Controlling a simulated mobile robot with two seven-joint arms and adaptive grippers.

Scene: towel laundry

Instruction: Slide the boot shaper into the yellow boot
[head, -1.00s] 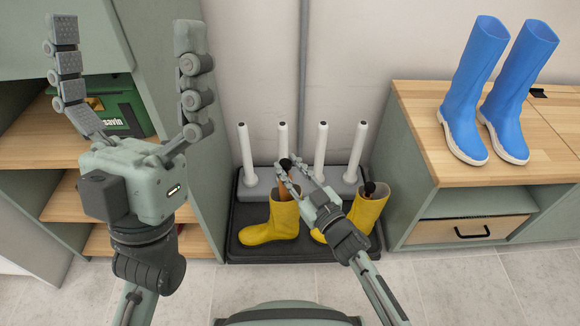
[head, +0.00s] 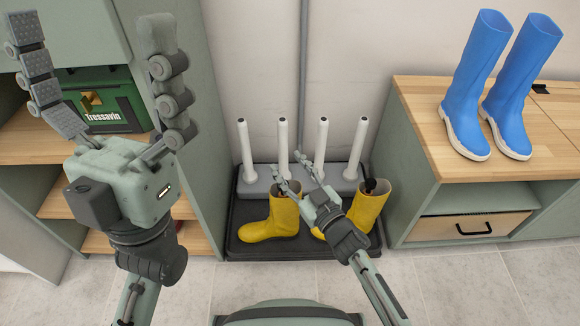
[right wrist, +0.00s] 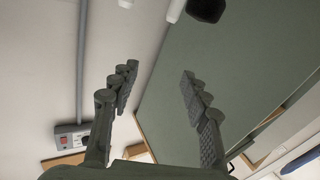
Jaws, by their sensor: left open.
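Two yellow boots stand upright on a dark tray: the left boot (head: 282,218) and the right boot (head: 368,207), its toe partly behind my right arm. A dark piece (head: 376,187), perhaps the knob of a boot shaper, shows at the right boot's mouth. No shaper shows above the left boot's mouth; whether one is inside is hidden. My right gripper (head: 291,176) is just above and beside the left boot's mouth. Its fingers are apart with nothing between them in the right wrist view (right wrist: 155,88). My left gripper (head: 92,40) is open and empty, raised at the left.
White posts (head: 283,146) rise from the grey rack behind the boots. Blue boots (head: 507,98) stand on the wooden-topped cabinet (head: 440,90) at right. A green box (head: 105,103) sits in the shelf at left. The tiled floor in front is clear.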

